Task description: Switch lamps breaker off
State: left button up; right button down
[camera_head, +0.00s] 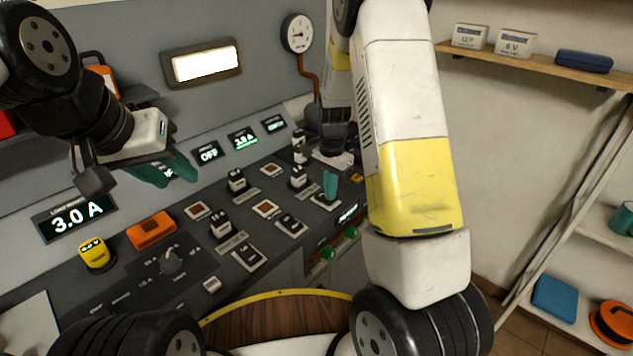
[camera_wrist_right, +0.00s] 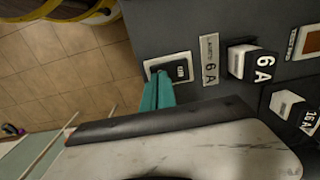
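Several rocker breakers on pale plates sit on the dark sloped panel. In the right wrist view this breaker (camera_wrist_right: 181,70) has a dark rocker on a white plate, next to a "6 A" label.
Fuse blocks (camera_head: 220,224) stand up between the breakers. A rotary knob (camera_head: 170,262), a yellow block (camera_head: 95,254) and an orange block (camera_head: 151,230) are at the left. Displays read 3.0 A (camera_head: 76,217) and OFF (camera_head: 208,153). A shelf (camera_head: 540,65) hangs at the right.

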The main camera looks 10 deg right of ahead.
jog(key=shift+f, duration=0.2)
jog(key=shift+r, duration=3.55)
